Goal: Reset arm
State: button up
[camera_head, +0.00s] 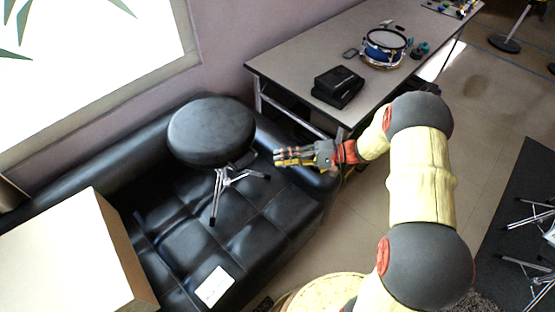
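My gripper (283,157) is at the end of my yellow and grey arm (421,178), which bends up from the bottom right and reaches left. The gripper points left, just right of a round black stool (211,131) and above the right end of a black sofa (180,233). Its fingers look close together, and nothing is seen held in them. The view is too small to tell whether they are open or shut.
A long table (290,61) along the wall holds a black box (338,86) and a blue drum (384,47). A cardboard box (70,255) stands at the left. A white paper (214,287) lies on the sofa. Metal stands (530,212) are at the right. Floor shows between table and dark mat.

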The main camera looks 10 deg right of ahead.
dwell(0.5)
jog(key=s+f+m+g+h, duration=0.2)
jog(key=s+f+m+g, duration=0.1)
jog(key=s+f, duration=0.35)
jog(key=s+d+r+g+h, duration=0.25)
jog(key=s+r+h, duration=0.25)
jog(key=s, duration=0.3)
jog(key=s+d+r+n+t+h, duration=0.1)
jog(key=s+r+n+t+h, duration=0.1)
jog(key=r, duration=0.6)
jog(key=s+r+n+t+h, duration=0.2)
jog(key=s+r+t+h, duration=0.1)
jog(key=r, duration=0.6)
jog(key=s+d+r+n+t+h+p, duration=0.1)
jog(key=s+r+n+t+h, duration=0.1)
jog(key=r, duration=0.6)
jog(key=s+t+h, duration=0.1)
jog(key=s+h, duration=0.1)
jog(key=s, duration=0.1)
jog(key=shift+s+d+r+n, duration=0.35)
jog(key=shift+s+n, duration=0.05)
